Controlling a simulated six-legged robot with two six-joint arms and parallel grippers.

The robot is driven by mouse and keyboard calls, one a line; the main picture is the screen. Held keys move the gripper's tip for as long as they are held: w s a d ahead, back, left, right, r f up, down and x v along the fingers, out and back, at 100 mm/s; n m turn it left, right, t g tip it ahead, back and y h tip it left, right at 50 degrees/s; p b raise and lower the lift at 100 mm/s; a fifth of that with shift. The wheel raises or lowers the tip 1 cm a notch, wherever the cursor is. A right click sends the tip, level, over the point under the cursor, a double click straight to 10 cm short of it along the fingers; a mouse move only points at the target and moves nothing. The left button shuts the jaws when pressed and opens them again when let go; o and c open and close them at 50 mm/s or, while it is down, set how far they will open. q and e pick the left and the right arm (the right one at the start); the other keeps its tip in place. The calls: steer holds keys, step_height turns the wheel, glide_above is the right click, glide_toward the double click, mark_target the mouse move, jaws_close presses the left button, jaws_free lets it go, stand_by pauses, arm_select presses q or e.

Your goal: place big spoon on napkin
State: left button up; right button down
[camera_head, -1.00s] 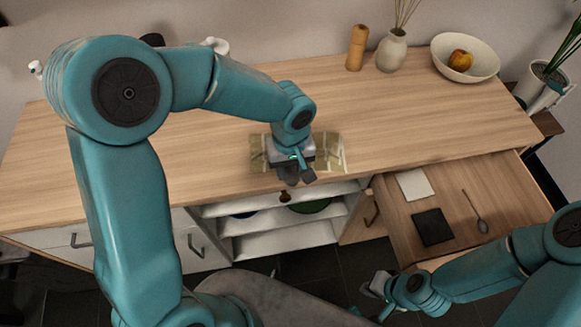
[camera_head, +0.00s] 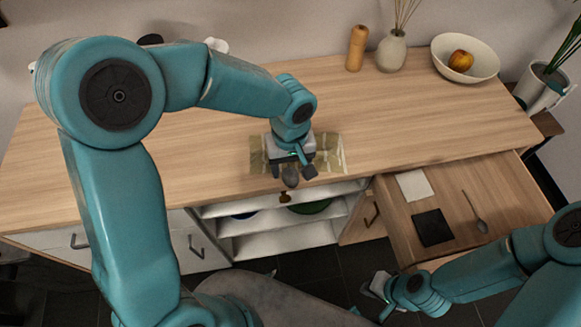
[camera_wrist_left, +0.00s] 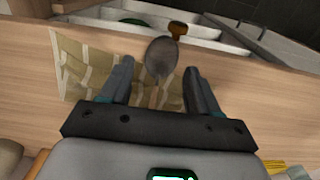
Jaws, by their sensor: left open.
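A patterned olive-green napkin (camera_head: 331,155) lies near the front edge of the wooden counter; it also shows in the left wrist view (camera_wrist_left: 80,70). My left gripper (camera_head: 292,172) is above it with its fingers apart. The big dark spoon's bowl (camera_wrist_left: 161,57) shows between the fingers in the left wrist view and points toward the counter's front edge. Its handle runs back under the gripper and is mostly hidden. The spoon appears to lie over the napkin, but I cannot tell if it touches. My right gripper (camera_head: 376,285) is low, away from the counter, its jaws unclear.
An open drawer (camera_head: 400,222) at right holds a white card (camera_head: 414,185), a black square (camera_head: 433,227) and a small spoon (camera_head: 480,225). A bowl (camera_head: 484,68) with fruit, a vase (camera_head: 391,52) and a wooden mill (camera_head: 356,48) stand at the back. The counter's middle is clear.

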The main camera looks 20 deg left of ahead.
arm_select(q)
step_height(320, 180, up, 10)
steer(key=shift+r, duration=0.2)
steer(key=shift+s, duration=0.15)
stand_by(0.4)
